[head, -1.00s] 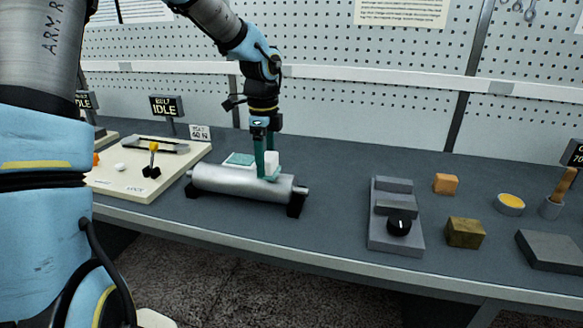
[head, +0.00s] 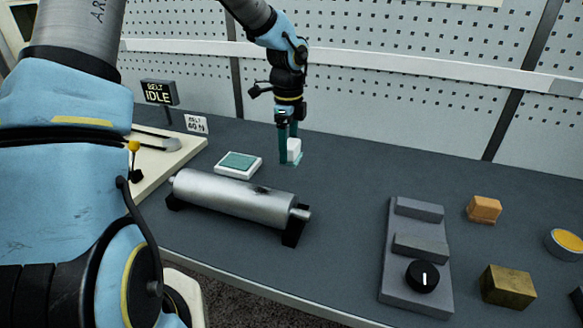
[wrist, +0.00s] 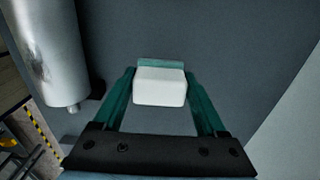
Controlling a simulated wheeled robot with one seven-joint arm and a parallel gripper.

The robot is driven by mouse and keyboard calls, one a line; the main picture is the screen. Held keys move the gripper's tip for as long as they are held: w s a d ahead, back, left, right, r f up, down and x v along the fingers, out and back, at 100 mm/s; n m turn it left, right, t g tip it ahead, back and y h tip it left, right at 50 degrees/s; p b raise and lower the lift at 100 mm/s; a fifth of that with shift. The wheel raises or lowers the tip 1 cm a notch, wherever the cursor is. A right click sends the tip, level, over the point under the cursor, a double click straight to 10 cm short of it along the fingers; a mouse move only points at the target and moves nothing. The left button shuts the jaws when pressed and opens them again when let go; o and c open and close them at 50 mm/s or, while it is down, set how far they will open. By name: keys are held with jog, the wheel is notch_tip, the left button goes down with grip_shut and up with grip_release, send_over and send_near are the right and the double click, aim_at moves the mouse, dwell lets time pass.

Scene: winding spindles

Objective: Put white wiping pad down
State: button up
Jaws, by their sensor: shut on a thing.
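The white wiping pad (head: 294,147) is a small white block with a teal strip along its lower edge. My gripper (head: 288,146) is shut on it, behind the right half of the metal roller. The pad is low over the bench; I cannot tell whether it touches the surface. In the wrist view the pad (wrist: 160,88) sits between the two teal fingers (wrist: 160,100), with dark bench around it. A white tray with a teal inset (head: 238,161) lies to its left, apart from it.
The metal roller (head: 230,195) rests on black supports in front of the pad and carries a dark smudge. A grey knob block (head: 415,260), an orange block (head: 484,209) and a brass-coloured block (head: 508,287) stand to the right.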

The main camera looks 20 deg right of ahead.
jog(key=shift+f+p, duration=0.5)
jog(key=shift+f, duration=2.8)
jog(key=shift+f, duration=0.2)
jog(key=o, duration=1.5)
jog(key=shift+o, duration=0.2)
jog(key=shift+r, duration=0.15)
